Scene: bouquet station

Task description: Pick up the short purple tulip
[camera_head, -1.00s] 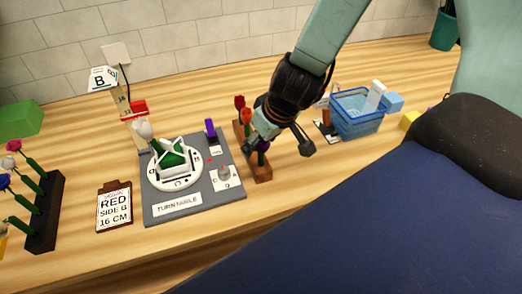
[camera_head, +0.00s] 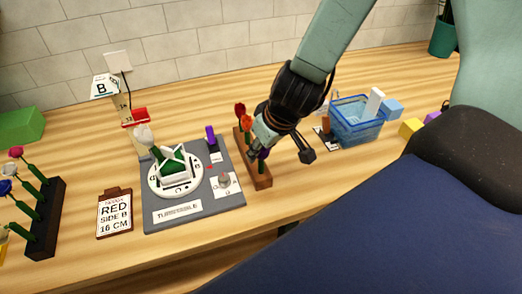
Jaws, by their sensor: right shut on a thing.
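The short purple tulip (camera_head: 263,154) stands at the near end of a brown wooden rack (camera_head: 261,181). Its dark purple head shows just below my right gripper (camera_head: 264,144), and part of it is hidden by the fingers. My right gripper reaches down from the upper right and is shut on the tulip. A red tulip (camera_head: 240,109) and an orange-red tulip (camera_head: 246,122) stand behind it in the same rack. My left gripper is not in view.
A grey turntable board (camera_head: 160,225) with a white disc and a green-and-white holder stands left of the rack. A clipboard (camera_head: 114,212) reads RED, SIDE B, 16 CM. A dark flower rack (camera_head: 45,220) is far left. A blue basket (camera_head: 358,130) stands right.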

